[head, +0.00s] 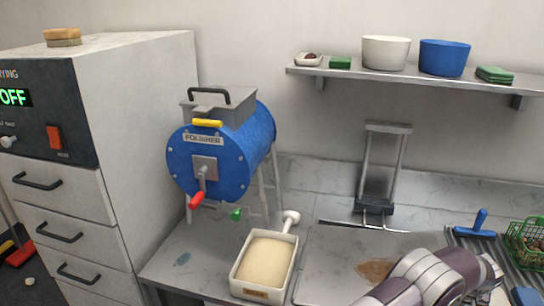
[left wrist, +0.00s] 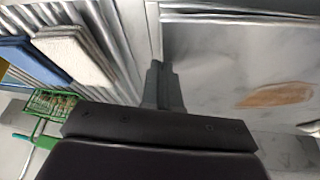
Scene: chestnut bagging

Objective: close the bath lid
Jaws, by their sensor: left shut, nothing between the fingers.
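A flat grey metal panel (head: 335,255) with a brown patch lies in the bench right of the cream tray; it looks like the bath cover, but I cannot tell whether it is lid or bench top. In the left wrist view the same panel (left wrist: 215,65) is on the right, with a metal rim along its edge. My left gripper (left wrist: 160,82) is shut and empty, its fingertips close to the panel's side edge; contact is unclear. In the head view my left arm crosses the lower right, and its fingertips are hidden. My right gripper is not in view.
A ribbed metal board (left wrist: 95,35) lies beside the panel, with a blue pad (left wrist: 28,60) and a white pad (left wrist: 75,55). A green basket (head: 525,243) is at far right. A metal frame stand (head: 388,165) rises behind the panel. The blue polisher (head: 225,150) and cream tray (head: 265,262) are left.

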